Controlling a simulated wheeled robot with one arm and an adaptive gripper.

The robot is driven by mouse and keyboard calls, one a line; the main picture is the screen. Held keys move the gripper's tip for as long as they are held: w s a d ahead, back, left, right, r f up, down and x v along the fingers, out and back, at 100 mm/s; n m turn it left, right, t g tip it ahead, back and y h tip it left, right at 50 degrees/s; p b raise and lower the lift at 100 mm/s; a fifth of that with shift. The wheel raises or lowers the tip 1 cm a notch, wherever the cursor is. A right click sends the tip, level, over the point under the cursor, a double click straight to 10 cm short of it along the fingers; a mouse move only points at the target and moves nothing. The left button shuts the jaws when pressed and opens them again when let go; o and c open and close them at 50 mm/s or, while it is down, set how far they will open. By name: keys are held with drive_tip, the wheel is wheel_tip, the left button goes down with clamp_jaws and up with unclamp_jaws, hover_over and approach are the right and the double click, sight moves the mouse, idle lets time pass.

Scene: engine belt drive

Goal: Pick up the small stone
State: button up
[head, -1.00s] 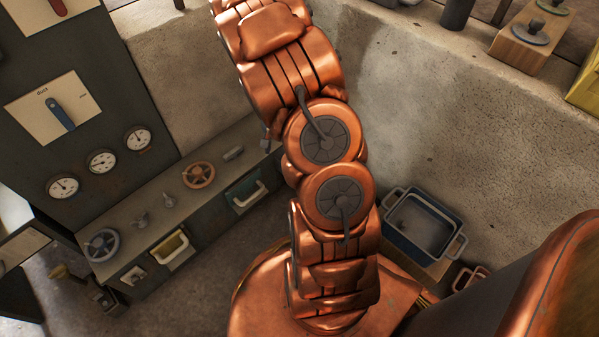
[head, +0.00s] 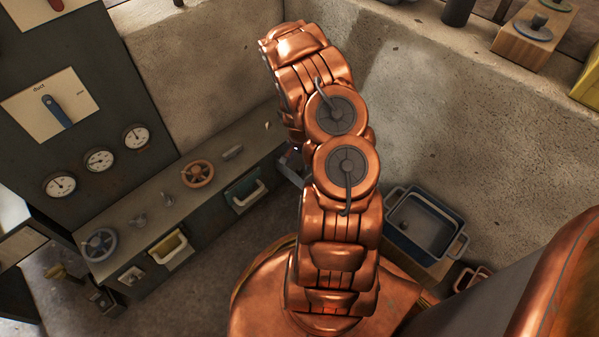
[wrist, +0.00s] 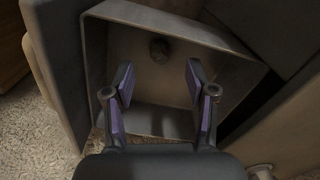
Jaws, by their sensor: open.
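The small stone (wrist: 159,50) is a dark, rounded lump. In the wrist view it lies inside a grey open-topped box (wrist: 165,17), near the box's far wall. My gripper (wrist: 158,75) is open, with its two purple-padded fingers apart and nothing between them. The fingertips point toward the stone, which shows beyond them and roughly midway between them; I cannot tell the exact height gap. In the head view my copper arm hides the gripper, and I cannot make out the stone.
In the head view, a low bench with a red-brown handwheel (head: 197,173) and a grey handwheel (head: 100,245) runs along the left wall. A blue tray (head: 424,224) stands right of my arm. A wooden block (head: 535,33) sits on the ledge at upper right.

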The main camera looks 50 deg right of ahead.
sight(299, 169)
drive_tip(key=shift+d+f+b, duration=0.1)
drive_tip(key=shift+f+b, duration=1.15)
drive_tip(key=shift+f, duration=1.15)
clamp_jaws()
